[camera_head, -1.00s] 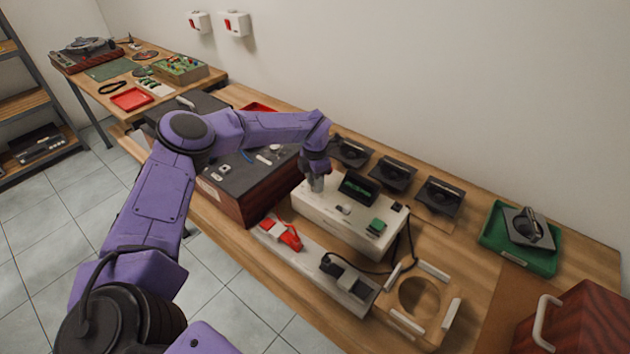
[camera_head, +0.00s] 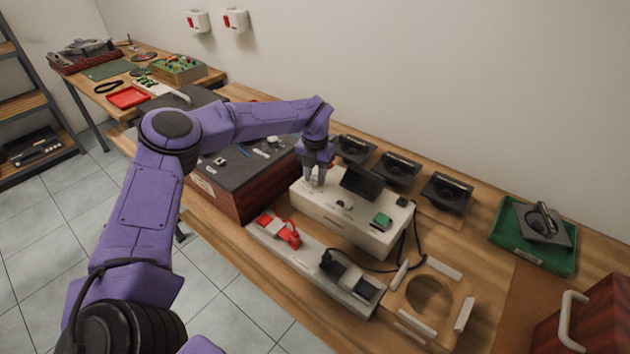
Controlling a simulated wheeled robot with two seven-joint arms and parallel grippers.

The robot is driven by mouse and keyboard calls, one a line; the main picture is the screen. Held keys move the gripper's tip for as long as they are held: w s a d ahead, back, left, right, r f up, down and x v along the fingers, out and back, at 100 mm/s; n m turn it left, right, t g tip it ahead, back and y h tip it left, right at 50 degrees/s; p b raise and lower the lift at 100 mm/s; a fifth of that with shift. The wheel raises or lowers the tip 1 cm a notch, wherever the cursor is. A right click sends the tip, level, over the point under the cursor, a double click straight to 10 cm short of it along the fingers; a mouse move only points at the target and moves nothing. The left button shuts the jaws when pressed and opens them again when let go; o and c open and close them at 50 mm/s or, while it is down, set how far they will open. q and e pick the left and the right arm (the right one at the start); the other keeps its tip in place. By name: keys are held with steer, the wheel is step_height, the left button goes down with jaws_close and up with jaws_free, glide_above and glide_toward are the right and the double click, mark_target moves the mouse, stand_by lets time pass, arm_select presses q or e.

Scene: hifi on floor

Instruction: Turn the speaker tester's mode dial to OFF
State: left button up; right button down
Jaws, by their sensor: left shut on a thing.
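The speaker tester (camera_head: 345,227) is a cream box on the wooden bench, with a raised screen (camera_head: 361,183) that looks dark. A small knob (camera_head: 344,204) and a green part (camera_head: 382,221) sit on its top. My left gripper (camera_head: 315,182) points down at the far left part of the tester's top. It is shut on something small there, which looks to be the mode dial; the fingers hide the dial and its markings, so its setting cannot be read. My right gripper is not in view.
A long pale strip (camera_head: 305,262) with red and black plugs lies in front of the tester. A dark-topped hifi cabinet (camera_head: 240,195) stands left. Several black speakers (camera_head: 446,193) stand behind. A green tray (camera_head: 535,248) and wooden ring jig (camera_head: 405,298) lie right.

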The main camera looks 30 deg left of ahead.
mark_target(315, 178)
arm_select(q)
steer(key=shift+n+b, duration=0.6)
steer(key=shift+n, duration=0.3)
steer(key=o, duration=1)
steer(key=shift+o, duration=0.2)
step_height(315, 178, up, 11)
steer(key=b, duration=0.1)
steer(key=shift+f, duration=0.2)
steer(key=shift+f, duration=0.1)
